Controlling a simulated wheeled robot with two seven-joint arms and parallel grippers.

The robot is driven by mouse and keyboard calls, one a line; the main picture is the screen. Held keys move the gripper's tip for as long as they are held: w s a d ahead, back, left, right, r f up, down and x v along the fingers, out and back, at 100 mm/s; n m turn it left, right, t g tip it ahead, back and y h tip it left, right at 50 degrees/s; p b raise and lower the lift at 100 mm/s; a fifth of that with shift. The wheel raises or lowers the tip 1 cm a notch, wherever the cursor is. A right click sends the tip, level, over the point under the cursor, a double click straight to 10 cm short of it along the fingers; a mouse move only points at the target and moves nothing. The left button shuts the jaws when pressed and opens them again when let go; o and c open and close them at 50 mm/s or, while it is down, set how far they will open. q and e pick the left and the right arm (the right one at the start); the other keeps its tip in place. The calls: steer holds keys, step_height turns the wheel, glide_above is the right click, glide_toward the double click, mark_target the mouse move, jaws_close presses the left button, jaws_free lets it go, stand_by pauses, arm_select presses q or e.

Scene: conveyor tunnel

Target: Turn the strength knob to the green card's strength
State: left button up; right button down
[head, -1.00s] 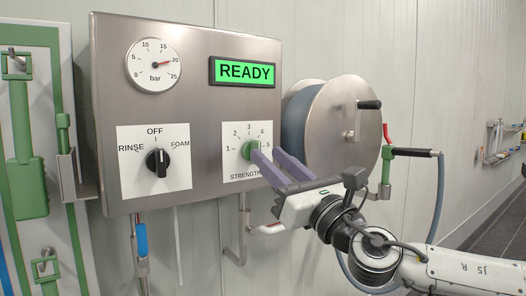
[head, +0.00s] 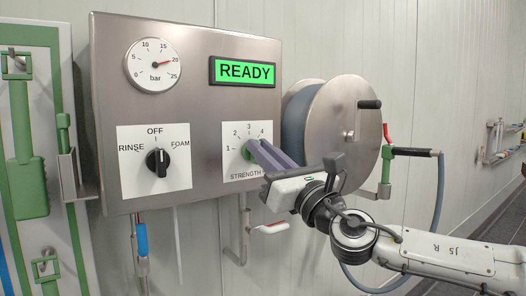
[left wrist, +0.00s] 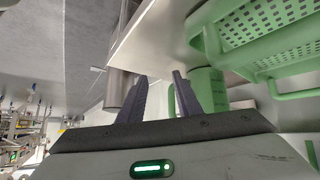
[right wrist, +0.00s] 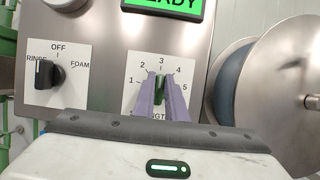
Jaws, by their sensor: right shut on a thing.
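The strength knob (head: 247,154) is green and sits on a white dial plate numbered 1 to 5, on the right of the steel control box. My right gripper (head: 255,150) is shut on this knob, its purple fingers on either side. In the right wrist view the knob (right wrist: 160,88) stands about upright between the fingers, towards the 3; the fingers hide part of it and of the dial. My left gripper (left wrist: 153,84) shows only in its wrist view, fingers apart, with nothing seen between them. I see no green card in these views.
The black mode knob (head: 158,163) points to OFF. A gauge (head: 154,65) and a green READY display (head: 244,71) are above. A hose reel (head: 340,128) stands close right of the box. A board with green tools (head: 28,185) is at the left.

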arm_select(q)
steer(key=shift+r, duration=0.2)
arm_select(e)
steer(key=shift+m, duration=0.4)
arm_select(q)
steer(key=p, duration=0.1)
steer(key=r+p, duration=0.1)
steer(key=p, duration=0.1)
steer(key=shift+s+a+r, duration=0.1)
steer(key=shift+a+r, duration=0.05)
steer(key=shift+r, duration=0.1)
step_height(320, 180, up, 7)
steer(key=a+p, duration=0.1)
steer(key=p, duration=1)
steer(key=shift+s+a+y, duration=0.3)
steer(key=shift+s, duration=0.1)
arm_select(e)
steer(key=shift+w+d+f+m+h, duration=0.1)
steer(key=shift+m+h, duration=1.4)
steer(key=shift+m, duration=1.85)
steer(key=shift+w+d+f+m+h, duration=0.1)
steer(key=shift+m+h, duration=1.4)
steer(key=shift+m, duration=1.8)
steer(key=shift+d+f+m+h, duration=0.1)
steer(key=shift+m+h, duration=1.4)
steer(key=shift+m, duration=1.85)
arm_select(q)
steer(key=shift+r, duration=0.1)
steer(key=shift+d, duration=0.1)
